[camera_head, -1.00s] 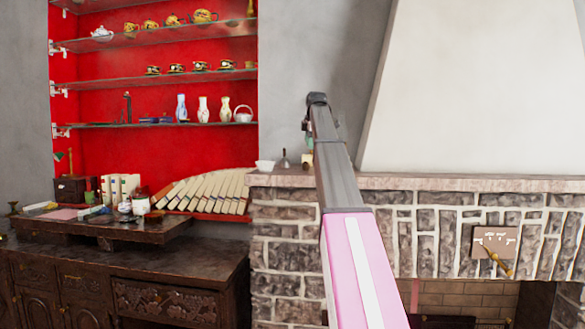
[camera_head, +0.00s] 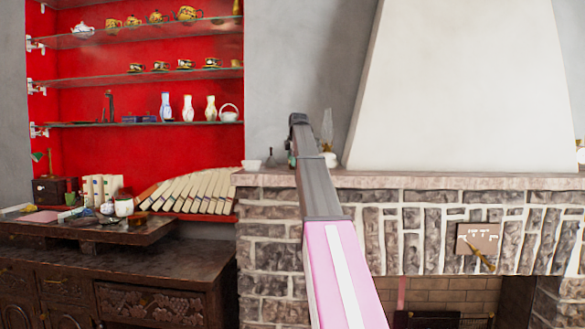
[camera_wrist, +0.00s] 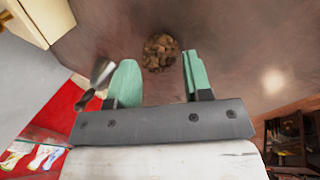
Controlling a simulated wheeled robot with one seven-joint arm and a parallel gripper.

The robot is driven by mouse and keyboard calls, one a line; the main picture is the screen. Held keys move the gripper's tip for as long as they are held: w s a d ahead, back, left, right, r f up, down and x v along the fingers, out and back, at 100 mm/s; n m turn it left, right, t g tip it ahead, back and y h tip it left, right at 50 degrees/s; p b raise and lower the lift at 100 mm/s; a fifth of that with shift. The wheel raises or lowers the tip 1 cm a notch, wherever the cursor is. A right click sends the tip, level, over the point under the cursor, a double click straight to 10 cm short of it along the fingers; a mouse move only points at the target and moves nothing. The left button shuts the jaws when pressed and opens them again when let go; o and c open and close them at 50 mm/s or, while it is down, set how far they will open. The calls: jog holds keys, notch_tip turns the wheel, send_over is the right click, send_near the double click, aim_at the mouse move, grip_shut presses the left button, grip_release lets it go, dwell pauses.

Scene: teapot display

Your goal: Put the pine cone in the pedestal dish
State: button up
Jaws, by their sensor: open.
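In the wrist view, the brown, rough pine cone (camera_wrist: 160,52) lies on a brownish surface, just beyond and between the two green fingertips of my gripper (camera_wrist: 159,66). The fingers are spread and the pine cone is not gripped. In the head view my arm reaches to the stone mantel; its end hides the pine cone and most of my gripper (camera_head: 291,150). A small white bowl (camera_head: 252,164) stands on the mantel's left end, left of my gripper. I cannot tell for sure whether it is the pedestal dish.
The mantel (camera_head: 450,181) runs right under a white chimney hood (camera_head: 455,90). A glass lamp (camera_head: 327,135) and a small dark pointed object (camera_head: 270,157) stand near my arm. In the wrist view a metallic object (camera_wrist: 101,72) is close to the left finger. Glass shelves (camera_head: 150,82) are at left.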

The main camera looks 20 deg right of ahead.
jog(key=shift+x, duration=0.9)
jog(key=c, duration=0.6)
jog(key=shift+c, duration=0.3)
